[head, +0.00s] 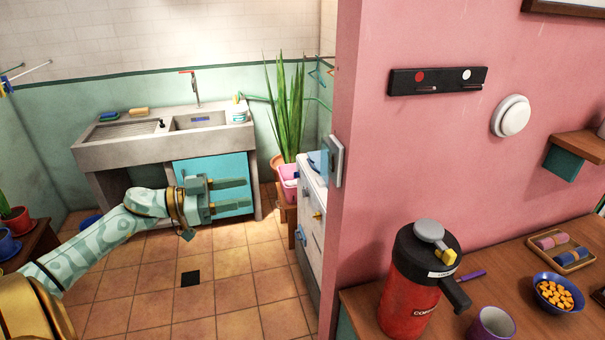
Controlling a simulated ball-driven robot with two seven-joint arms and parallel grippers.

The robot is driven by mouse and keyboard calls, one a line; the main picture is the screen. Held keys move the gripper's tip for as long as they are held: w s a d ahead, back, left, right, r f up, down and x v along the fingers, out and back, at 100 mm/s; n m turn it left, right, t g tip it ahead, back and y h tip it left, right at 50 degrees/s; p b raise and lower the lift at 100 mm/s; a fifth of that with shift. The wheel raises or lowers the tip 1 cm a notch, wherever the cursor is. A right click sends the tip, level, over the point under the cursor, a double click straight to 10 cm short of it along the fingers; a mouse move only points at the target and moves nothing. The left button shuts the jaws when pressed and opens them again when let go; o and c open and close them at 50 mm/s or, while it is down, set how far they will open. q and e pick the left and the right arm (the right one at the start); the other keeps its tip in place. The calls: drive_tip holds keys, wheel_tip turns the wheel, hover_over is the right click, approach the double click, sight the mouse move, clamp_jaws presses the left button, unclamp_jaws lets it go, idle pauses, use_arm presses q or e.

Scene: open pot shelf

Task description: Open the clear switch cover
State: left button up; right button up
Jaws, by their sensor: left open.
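The switch (336,161) is a pale grey plate on the end of the pink wall, seen nearly edge-on. Its clear cover (325,158) looks like a thin bluish pane on the plate's left side; I cannot tell how far it is open. My left gripper (238,195) is open and empty, with its fingers pointing right. It is left of the switch and clearly apart from it, with the turquoise sink cabinet behind it. My right gripper is not in view.
The pink wall (440,150) stands right of the switch. A white cabinet (310,225) and potted plant (288,120) are below and left of it. A red flask (410,290) stands on the wooden table (505,265). The tiled floor is mostly clear.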

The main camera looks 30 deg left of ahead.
use_arm(q)
drive_tip(key=n, duration=0.1)
approach(317, 181)
drive_tip(key=x, duration=0.7)
drive_tip(key=shift+w+d, duration=0.1)
drive_tip(key=shift+w, duration=0.05)
drive_tip(key=shift+w+d, duration=0.25)
drive_tip(key=shift+d, duration=0.1)
drive_tip(key=shift+p, duration=0.3)
clamp_jaws()
